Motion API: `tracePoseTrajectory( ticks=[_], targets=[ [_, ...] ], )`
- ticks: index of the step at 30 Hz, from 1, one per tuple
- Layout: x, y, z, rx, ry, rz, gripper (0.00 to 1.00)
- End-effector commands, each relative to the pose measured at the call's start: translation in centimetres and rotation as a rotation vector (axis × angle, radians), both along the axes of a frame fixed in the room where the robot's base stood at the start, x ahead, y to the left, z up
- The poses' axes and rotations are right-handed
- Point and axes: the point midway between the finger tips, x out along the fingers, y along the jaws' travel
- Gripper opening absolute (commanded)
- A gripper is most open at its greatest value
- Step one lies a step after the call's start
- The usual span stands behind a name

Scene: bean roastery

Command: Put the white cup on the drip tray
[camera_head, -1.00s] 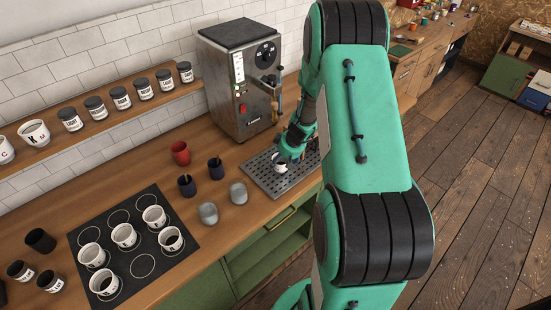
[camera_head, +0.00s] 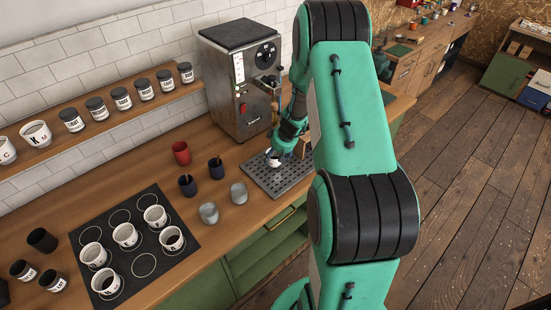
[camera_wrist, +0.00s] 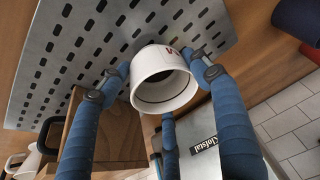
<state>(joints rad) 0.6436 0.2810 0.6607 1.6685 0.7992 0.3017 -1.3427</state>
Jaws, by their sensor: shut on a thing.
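The white cup (camera_wrist: 165,82) with dark liquid inside and a red mark on its side is between the blue fingers of my gripper (camera_wrist: 158,75) in the wrist view. My gripper is shut on it. In the head view the cup (camera_head: 274,159) shows under my gripper (camera_head: 277,155), over the perforated metal drip tray (camera_head: 268,183) in front of the coffee machine. The drip tray (camera_wrist: 75,60) fills the upper part of the wrist view, close to the cup. I cannot tell whether the cup touches the tray.
The coffee machine (camera_head: 240,100) stands behind the tray. A red cup (camera_head: 181,152), two dark cups and two grey cups (camera_head: 239,193) stand left of it. Several white cups stand on a black mat (camera_head: 190,238). A wooden block (camera_wrist: 120,135) is near my fingers.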

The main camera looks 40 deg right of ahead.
Motion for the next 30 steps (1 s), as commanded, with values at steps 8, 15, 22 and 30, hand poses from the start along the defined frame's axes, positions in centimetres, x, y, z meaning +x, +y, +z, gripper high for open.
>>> tracePoseTrajectory(
  ticks=[8,15,22,30],
  targets=[
    [-0.22,0.02,-1.44,0.001,0.002,-0.001,0.24],
    [-0.24,0.03,-1.55,0.001,0.002,-0.001,0.24],
    [-0.28,0.07,-1.78,0.002,0.003,-0.001,0.76],
    [-0.27,0.05,-1.75,0.002,0.003,-0.001,0.81]
  ],
)
